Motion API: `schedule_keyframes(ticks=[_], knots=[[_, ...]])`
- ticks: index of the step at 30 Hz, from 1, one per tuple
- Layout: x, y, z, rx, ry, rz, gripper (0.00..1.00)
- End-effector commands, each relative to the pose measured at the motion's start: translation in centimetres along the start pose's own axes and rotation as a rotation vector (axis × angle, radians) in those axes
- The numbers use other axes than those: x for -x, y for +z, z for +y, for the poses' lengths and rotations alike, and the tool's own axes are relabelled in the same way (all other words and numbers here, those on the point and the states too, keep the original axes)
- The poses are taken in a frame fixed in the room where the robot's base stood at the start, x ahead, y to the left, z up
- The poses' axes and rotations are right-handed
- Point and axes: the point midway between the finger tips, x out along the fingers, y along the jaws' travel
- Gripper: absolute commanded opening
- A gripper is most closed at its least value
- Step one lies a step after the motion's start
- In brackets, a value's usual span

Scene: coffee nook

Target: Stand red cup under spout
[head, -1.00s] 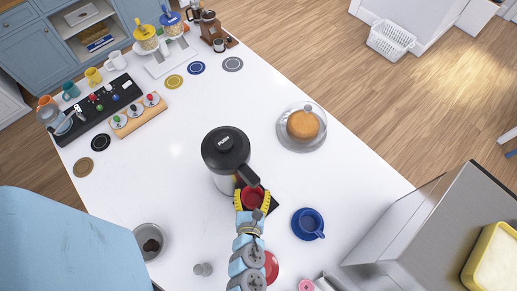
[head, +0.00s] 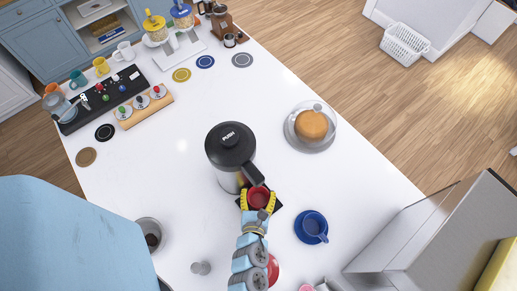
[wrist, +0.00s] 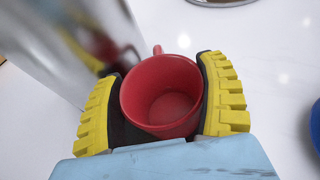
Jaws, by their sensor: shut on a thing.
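The red cup (head: 259,197) is upright between the yellow fingers of my gripper (head: 258,201), which is shut on it. In the wrist view the cup (wrist: 163,96) is empty, with its handle pointing away from my gripper (wrist: 163,100). The push-top dispenser (head: 230,147) has a black lid and a steel body. Its black spout (head: 255,175) reaches out over the far side of the cup in the head view. The cup is close beside the steel body (wrist: 75,45) in the wrist view. A dark square mat (head: 275,212) lies beneath the cup, partly hidden; contact cannot be told.
A blue cup on a saucer (head: 299,236) stands right of my gripper. A cake under a glass dome (head: 311,127) is at the upper right. A grey bowl (head: 149,226) and a small grey object (head: 201,268) are left.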

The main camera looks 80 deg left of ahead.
Motion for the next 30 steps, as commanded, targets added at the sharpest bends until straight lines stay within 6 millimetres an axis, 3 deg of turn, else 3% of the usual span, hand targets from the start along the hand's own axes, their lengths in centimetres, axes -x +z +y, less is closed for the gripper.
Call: schedule_keyframes(ticks=[3, 4, 6, 19, 30], knots=[[-0.1, -0.3, 0.0, 0.001, 0.001, -0.001, 0.35], [-0.1, -0.2, 0.0, 0.001, 0.001, -0.001, 0.82], [-0.1, -0.2, 0.0, 0.0, 0.0, 0.0, 1.0], [0.2, 0.2, -0.1, -0.002, -0.002, 0.001, 1.0], [2.6, 0.0, 0.0, -0.002, -0.002, 0.003, 1.0]])
